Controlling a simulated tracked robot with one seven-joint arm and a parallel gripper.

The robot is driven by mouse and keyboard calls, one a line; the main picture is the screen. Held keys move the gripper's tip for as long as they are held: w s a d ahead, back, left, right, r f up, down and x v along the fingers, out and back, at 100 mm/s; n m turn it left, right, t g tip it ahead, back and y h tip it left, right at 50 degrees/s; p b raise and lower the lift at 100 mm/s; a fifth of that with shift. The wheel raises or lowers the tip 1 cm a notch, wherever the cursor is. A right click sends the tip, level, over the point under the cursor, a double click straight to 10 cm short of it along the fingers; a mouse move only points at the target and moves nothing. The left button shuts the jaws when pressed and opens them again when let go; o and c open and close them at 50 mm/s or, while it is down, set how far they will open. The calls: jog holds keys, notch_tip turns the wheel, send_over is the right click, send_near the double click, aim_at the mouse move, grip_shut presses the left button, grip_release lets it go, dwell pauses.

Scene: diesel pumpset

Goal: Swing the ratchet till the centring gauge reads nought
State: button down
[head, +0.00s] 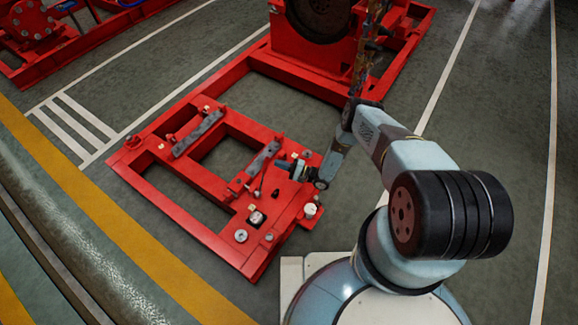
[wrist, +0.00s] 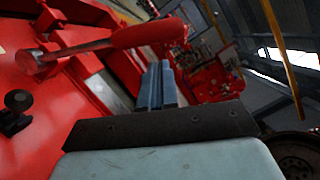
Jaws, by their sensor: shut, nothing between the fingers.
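My gripper (wrist: 158,76) is shut, its two blue-grey fingers side by side with nothing between them. In the head view my gripper (head: 285,165) is over the right side of the red base frame (head: 180,217). In the wrist view a ratchet (wrist: 75,50) with a metal shaft and a red grip lies across the upper left. Its head is at the left, and its grip passes just above my fingertips in the picture. I cannot tell whether they touch. No gauge reading can be made out in either view.
A black knob (wrist: 17,101) stands left of my gripper in the wrist view. Grey bars (head: 198,134) and small fittings (head: 257,217) sit on the frame. A large red machine housing (head: 300,45) stands behind. The floor left of the frame is clear.

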jog(key=shift+s+a+r, duration=0.2)
jog(key=shift+s+a, duration=0.05)
jog(key=shift+a, duration=0.2)
jog(key=shift+s+a+r, duration=0.2)
jog(key=shift+a, duration=0.25)
jog(key=shift+s+a+r+n, duration=0.35)
jog(key=shift+a+r, duration=0.15)
jog(key=shift+a, duration=0.1)
jog(key=w+f+v, duration=0.1)
jog(key=w+v, duration=0.1)
jog(key=v, duration=1.1)
jog(key=shift+d, duration=0.45)
jog(key=c, duration=1.8)
grip_release()
jog(key=shift+w, duration=0.15)
